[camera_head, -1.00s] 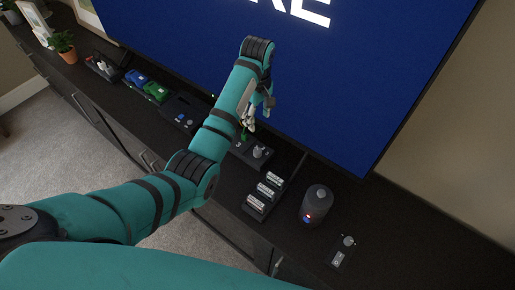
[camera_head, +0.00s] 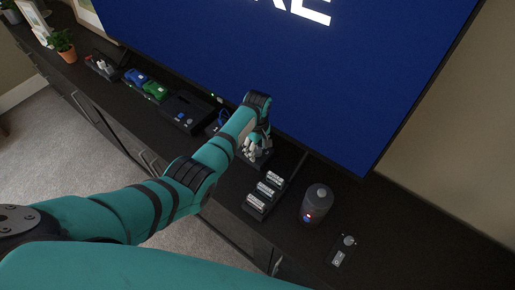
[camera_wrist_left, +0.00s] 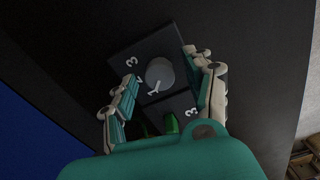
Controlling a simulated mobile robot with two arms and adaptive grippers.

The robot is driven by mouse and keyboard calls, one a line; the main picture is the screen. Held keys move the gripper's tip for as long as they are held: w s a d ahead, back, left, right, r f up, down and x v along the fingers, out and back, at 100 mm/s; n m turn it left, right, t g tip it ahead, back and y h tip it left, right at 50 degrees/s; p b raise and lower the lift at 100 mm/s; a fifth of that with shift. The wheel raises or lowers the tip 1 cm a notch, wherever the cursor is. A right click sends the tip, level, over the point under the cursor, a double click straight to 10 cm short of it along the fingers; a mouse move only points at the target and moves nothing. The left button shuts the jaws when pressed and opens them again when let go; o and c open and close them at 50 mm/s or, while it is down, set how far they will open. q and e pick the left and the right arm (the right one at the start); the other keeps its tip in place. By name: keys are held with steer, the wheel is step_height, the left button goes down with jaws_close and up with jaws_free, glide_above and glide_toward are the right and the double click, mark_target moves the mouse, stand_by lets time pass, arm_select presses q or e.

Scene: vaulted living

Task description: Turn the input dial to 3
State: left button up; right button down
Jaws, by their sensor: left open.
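The input dial is a round grey knob (camera_wrist_left: 160,73) on a dark box (camera_wrist_left: 122,50) with white numerals around it, seen in the left wrist view. A light mark shows on the knob's lower edge, but I cannot tell for certain which numeral it points to. My left gripper (camera_wrist_left: 159,67) is open, with one finger on each side of the knob; I cannot tell if they touch it. In the head view my left gripper (camera_head: 253,146) is over the box and hides most of it. My right gripper is not in view.
Several white-labelled items in a holder (camera_head: 265,193), a dark cylinder (camera_head: 317,205) and a small switch box (camera_head: 343,251) stand to the right on the dark cabinet. Green and blue game controllers (camera_head: 146,86) and a black console (camera_head: 187,111) lie to the left. The TV screen (camera_head: 300,80) stands close behind.

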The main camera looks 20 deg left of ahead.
arm_select(q)
jaws_close()
stand_by(0.4)
